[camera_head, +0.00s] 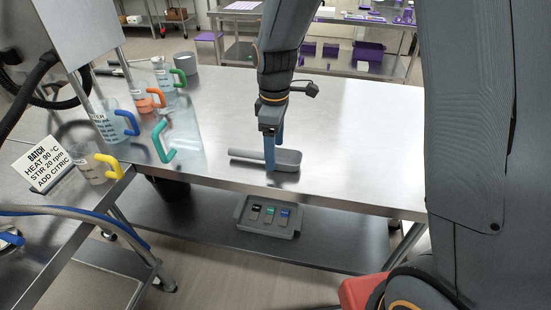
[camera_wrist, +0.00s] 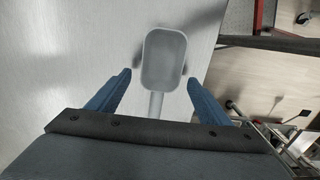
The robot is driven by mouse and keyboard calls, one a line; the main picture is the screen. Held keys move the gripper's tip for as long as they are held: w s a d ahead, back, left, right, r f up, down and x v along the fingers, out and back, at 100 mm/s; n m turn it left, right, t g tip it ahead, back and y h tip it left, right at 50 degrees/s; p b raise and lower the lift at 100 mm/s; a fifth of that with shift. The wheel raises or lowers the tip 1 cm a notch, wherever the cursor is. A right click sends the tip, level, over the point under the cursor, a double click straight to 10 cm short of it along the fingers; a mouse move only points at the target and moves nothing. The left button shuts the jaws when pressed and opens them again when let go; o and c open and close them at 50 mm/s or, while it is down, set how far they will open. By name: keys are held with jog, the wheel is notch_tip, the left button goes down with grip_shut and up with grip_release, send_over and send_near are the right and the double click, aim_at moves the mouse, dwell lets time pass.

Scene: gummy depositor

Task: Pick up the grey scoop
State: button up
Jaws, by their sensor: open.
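The grey scoop (camera_head: 288,158) lies on the steel table, its bowl to the right and its handle to the left in the head view. In the wrist view its bowl (camera_wrist: 164,60) lies beyond the fingertips, and the handle runs back between the fingers. My gripper (camera_head: 271,166) points down at the scoop in the head view and hides part of it. In the wrist view my gripper (camera_wrist: 159,80) has its two blue fingers open, one on each side of the scoop, with gaps between them and it. I cannot tell the fingertips' exact height above the table.
The steel table (camera_head: 340,130) is clear around the scoop. Jugs with green (camera_head: 163,140), blue (camera_head: 131,122) and orange handles stand to the left. A grey tray (camera_head: 268,216) sits on the lower shelf. The table's front edge is close to the scoop.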

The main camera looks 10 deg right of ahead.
jog(key=shift+f, duration=1.35)
jog(key=c, duration=1.1)
jog(key=shift+c, duration=0.2)
jog(key=shift+r, duration=0.1)
notch_tip(320, 180, up, 28)
jog(key=b, duration=0.4)
jog(key=o, duration=0.3)
jog(key=c, duration=0.8)
